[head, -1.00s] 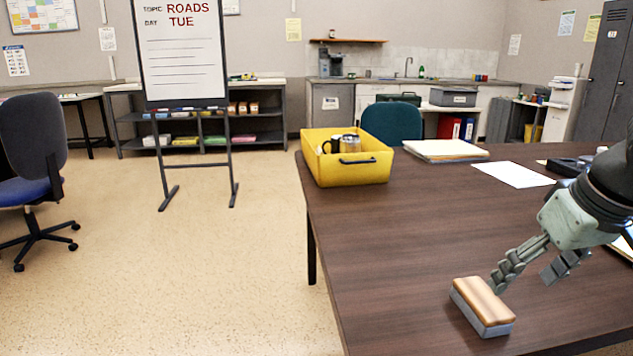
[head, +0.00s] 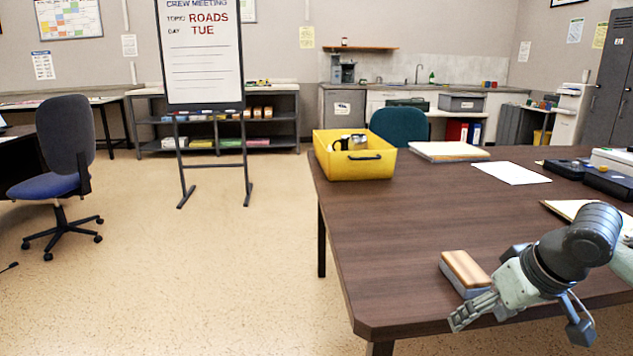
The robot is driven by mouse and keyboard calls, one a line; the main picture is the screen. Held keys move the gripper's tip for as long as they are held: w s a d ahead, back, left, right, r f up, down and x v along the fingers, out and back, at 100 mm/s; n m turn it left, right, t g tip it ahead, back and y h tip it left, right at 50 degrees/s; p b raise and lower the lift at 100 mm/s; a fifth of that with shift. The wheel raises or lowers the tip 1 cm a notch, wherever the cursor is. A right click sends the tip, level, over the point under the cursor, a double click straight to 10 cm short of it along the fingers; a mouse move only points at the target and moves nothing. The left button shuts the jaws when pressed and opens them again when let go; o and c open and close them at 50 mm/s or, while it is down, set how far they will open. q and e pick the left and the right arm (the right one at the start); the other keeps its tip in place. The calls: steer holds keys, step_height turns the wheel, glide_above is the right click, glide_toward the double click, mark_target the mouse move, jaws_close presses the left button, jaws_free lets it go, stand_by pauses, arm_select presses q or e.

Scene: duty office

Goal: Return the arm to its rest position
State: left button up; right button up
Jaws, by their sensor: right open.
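My right gripper (head: 522,322) is open and empty at the near right part of the dark wooden table, its fingers spread apart and pointing toward the near edge. My right arm comes in from the right. A whiteboard eraser (head: 464,270) with a tan top and grey-blue base lies on the table just behind the gripper's left finger. The gripper hides part of its near right side, and I cannot tell whether they touch. My left gripper is not in view.
The table (head: 400,235) is bare at its left and middle. A yellow bin (head: 352,168) with a mug in it stands at the far left corner. Papers (head: 512,173) and dark devices (head: 608,182) lie at the back right. A whiteboard stand (head: 200,75) and blue chair (head: 62,150) stand beyond.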

steer(key=s+a+f, duration=0.2)
steer(key=f, duration=0.8)
steer(key=s+a+f, duration=0.1)
steer(key=f, duration=0.9)
steer(key=s+d+f+g+h, duration=0.1)
steer(key=s+f+h, duration=0.1)
steer(key=s+f, duration=1.3)
steer(key=shift+s+d+m+g+h, duration=0.2)
steer(key=shift+d+m+g+h, duration=0.1)
steer(key=shift+d+g, duration=0.1)
